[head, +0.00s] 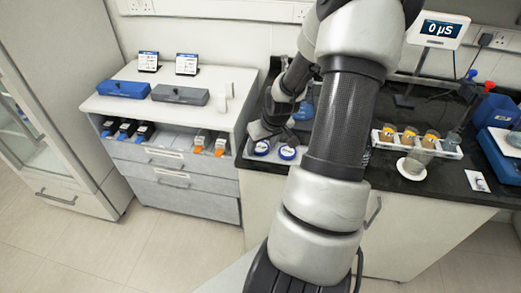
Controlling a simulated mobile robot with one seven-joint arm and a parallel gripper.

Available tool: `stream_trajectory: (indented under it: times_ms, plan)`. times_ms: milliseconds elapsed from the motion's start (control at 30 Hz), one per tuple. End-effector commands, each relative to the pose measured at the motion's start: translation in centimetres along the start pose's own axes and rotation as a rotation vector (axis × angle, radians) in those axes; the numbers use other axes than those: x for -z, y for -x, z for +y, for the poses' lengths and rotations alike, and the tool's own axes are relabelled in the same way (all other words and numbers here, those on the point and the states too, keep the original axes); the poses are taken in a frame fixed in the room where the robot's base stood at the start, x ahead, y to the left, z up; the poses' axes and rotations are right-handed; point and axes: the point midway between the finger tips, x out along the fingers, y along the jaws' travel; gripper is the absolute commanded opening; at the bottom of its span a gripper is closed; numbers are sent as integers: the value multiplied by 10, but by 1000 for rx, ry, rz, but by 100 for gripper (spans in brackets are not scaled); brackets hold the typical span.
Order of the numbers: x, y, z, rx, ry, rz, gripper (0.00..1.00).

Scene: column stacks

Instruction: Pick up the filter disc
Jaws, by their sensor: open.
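Two round white discs with blue tops, a left one (262,148) and a right one (288,153), sit side by side at the left front of the black bench. They are small, and I cannot tell for sure whether either is the filter disc. My gripper (264,133) is low over the bench's left end, just behind and above these discs. It is small and partly hidden by my arm, and its fingertips are hard to make out. It is open, and I see nothing held in it. My large arm link hides the middle of the bench.
A white rack (416,145) of orange-filled jars stands right of my arm, with a glass vessel on a pale round base (411,172) before it. A display (438,29) stands behind. A white drawer cabinet (178,128) with blue and grey boxes adjoins on the left.

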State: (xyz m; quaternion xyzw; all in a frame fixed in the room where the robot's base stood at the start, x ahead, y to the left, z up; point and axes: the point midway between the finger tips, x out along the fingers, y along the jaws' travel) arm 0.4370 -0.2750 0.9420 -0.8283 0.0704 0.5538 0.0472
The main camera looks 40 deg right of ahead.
Motion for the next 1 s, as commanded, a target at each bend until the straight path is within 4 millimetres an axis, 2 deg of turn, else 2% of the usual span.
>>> stream_trajectory:
  times_ms: [200,367,400,767,1000]
  plan:
    - [0,0,0,0,0,0,54]
    - [0,0,0,0,0,0,27]
    - [0,0,0,0,0,0,24]
    - [2,5,0,-1,-1,2,24]
    - [12,29,1,-2,-1,3,24]
